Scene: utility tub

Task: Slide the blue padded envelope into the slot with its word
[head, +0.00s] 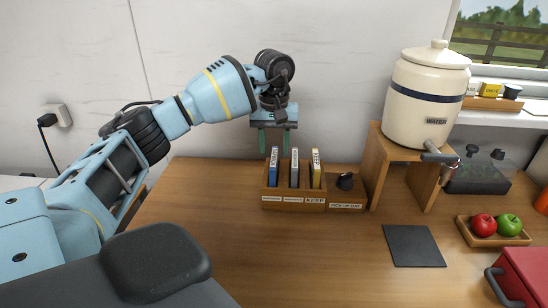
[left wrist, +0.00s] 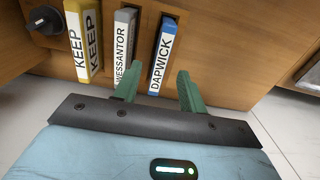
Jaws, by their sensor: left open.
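The blue padded envelope (head: 273,168), with DAPWICK on its white edge label, stands upright in the left slot of a wooden rack (head: 293,206). It also shows in the left wrist view (left wrist: 161,54). A grey one (head: 294,170) marked WESSANTOR stands in the middle slot, and a yellow one (head: 316,170) marked KEEP in the right slot. Slot labels on the rack's front are too small to read surely. My left gripper (head: 274,152) is open and empty, fingers pointing down above the blue envelope; in the left wrist view its fingertips (left wrist: 156,75) lie either side of it.
A wooden box with a black knob (head: 345,181), labelled PICK UP DAY, adjoins the rack on the right. Further right are a WATER crock (head: 425,100) on a wooden stand (head: 376,170), a dark mat (head: 413,246) and a fruit tray (head: 494,238). The tabletop in front is clear.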

